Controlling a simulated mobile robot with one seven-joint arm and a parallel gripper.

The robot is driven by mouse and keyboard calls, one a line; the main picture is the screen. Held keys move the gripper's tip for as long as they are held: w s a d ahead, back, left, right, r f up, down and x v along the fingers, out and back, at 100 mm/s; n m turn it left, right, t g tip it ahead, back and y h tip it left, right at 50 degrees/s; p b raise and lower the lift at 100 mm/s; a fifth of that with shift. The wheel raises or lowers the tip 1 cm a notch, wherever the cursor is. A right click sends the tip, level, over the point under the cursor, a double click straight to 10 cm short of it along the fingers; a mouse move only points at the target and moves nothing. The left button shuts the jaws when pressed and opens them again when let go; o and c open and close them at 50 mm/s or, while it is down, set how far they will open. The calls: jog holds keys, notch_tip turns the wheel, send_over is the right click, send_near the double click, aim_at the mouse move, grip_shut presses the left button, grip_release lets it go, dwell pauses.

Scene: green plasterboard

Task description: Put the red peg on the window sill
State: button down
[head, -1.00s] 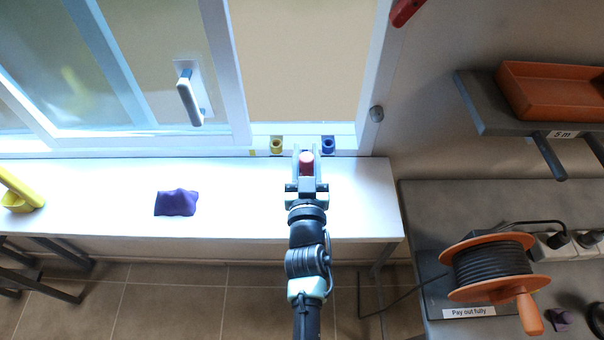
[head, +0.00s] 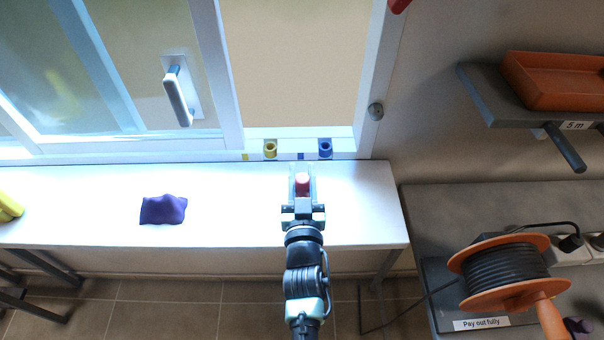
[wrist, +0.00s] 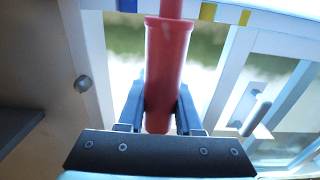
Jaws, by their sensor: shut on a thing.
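The red peg (wrist: 165,70) is between the fingers of my gripper (wrist: 160,105) in the wrist view, and the gripper is shut on it. In the head view the red peg (head: 303,182) shows as a short red piece between the fingertips of my gripper (head: 302,180), over the white table, just in front of the window sill. The window sill (head: 290,134) is a white ledge at the foot of the open window. The exact height of the peg cannot be told.
A purple cloth (head: 163,209) lies on the white table (head: 230,205). A window handle (head: 178,95) juts out at left. An orange tray (head: 555,80) sits on a shelf at right. A cable reel (head: 505,275) stands below it. The table around the gripper is clear.

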jog(key=c, duration=0.6)
grip_release()
jog(key=shift+r, duration=0.1)
jog(key=shift+r+p, duration=0.15)
jog(key=shift+p, duration=0.25)
jog(key=s, duration=0.5)
jog(key=s+b, duration=0.1)
jog(key=s, duration=0.4)
jog(key=shift+s+f, duration=0.2)
jog(key=shift+s, duration=0.2)
jog(key=shift+s+r, duration=0.15)
jog(key=shift+s, duration=0.45)
